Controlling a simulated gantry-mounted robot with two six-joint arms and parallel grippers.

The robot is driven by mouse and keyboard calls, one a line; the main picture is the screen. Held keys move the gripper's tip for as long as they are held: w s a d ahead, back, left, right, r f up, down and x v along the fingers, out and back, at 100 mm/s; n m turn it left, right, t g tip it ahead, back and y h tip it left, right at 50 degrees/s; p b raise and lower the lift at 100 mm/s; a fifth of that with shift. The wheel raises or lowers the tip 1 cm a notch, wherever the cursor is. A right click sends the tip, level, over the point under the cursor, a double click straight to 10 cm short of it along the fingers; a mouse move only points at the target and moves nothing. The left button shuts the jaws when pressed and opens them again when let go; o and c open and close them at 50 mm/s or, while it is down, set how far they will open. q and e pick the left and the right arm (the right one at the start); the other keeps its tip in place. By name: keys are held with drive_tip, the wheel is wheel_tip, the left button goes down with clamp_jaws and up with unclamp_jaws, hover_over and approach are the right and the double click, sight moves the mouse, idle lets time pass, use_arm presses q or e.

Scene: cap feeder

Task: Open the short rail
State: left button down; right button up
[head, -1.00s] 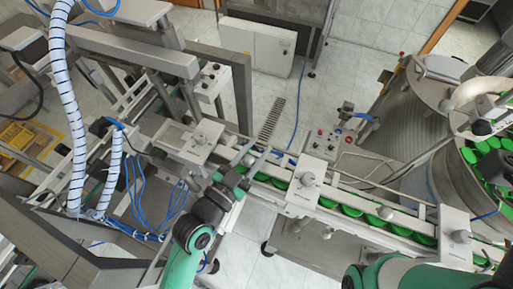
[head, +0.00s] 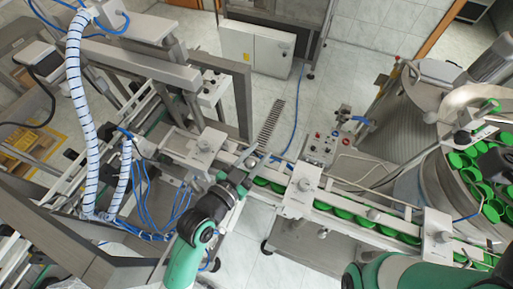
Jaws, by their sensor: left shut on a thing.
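The cap chute (head: 375,222) runs diagonally from the feeder bowl at right towards the middle, with green caps lying in a row between its rails. My left gripper (head: 256,166) is at the chute's upper left end, beside a grey bracket block (head: 207,145). Its fingers are close together, shut on a thin metal piece that looks like the short rail; the fingers hide most of it. My right arm shows only as a green link at the bottom right; its gripper is out of view.
Further bracket blocks with round knobs (head: 303,180) and (head: 438,233) stand over the chute. The feeder bowl (head: 470,170) with green caps is at right. A metal frame and blue hoses stand at left. A control box (head: 320,148) sits behind the chute.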

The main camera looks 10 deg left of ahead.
use_arm(q)
drive_tip(key=w+r+g+y+p, duration=0.1)
drive_tip(key=g+p, duration=0.1)
drive_tip(key=p, duration=0.1)
drive_tip(key=shift+f, duration=0.1)
use_arm(e)
wheel_tip(320, 180, up, 5)
drive_tip(key=shift+f, duration=0.1)
use_arm(q)
drive_tip(key=c, duration=0.5)
unclamp_jaws()
